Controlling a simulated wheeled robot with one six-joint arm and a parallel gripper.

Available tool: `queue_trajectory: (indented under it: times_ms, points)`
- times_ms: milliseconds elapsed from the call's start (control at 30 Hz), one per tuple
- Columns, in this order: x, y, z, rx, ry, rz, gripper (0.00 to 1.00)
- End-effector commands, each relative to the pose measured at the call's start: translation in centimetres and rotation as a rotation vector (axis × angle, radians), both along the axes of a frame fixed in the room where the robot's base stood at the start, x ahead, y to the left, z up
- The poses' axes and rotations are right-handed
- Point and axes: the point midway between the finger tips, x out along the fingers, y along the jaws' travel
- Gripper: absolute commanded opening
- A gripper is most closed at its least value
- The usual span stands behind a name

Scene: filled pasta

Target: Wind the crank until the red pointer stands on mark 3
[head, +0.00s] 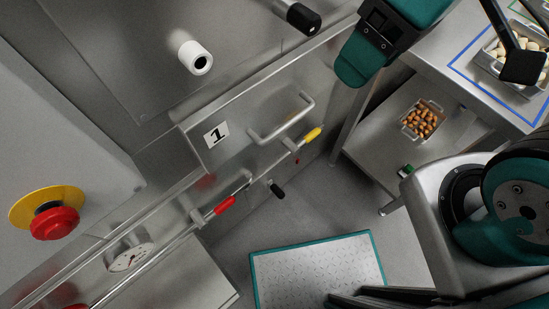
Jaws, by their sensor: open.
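A round white dial (130,257) with a small red pointer sits at the lower left, on the steel machine front. It is seen at a steep slant, and its marks are too small to read. Which part is the crank is not clear. A short black grip (277,191) sticks out below the machine's lower rail. A white knob with a dark centre (197,60) and a black knob (302,18) stick out of the upper panel.
A red stop button (54,222) on a yellow disc is at the left. A drawer front marked 1 (237,150) has a bar handle; red (225,205) and yellow (312,134) grips are below it. A teal-edged mat (318,268) lies on open floor. Food trays stand on shelves at right.

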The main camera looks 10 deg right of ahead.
Motion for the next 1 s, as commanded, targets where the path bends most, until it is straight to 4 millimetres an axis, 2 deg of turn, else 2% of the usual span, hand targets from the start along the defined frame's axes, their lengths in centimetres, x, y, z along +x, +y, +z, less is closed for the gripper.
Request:
queue_trajectory:
  times_ms: [167,267,1000]
  points:
    - [0.0,0.0,-3.4,0.0,0.0,0.0,0.64]
    - [0.0,0.0,-6.6,0.0,0.0,0.0,0.64]
    - [0.0,0.0,-37.9,0.0,0.0,0.0,0.64]
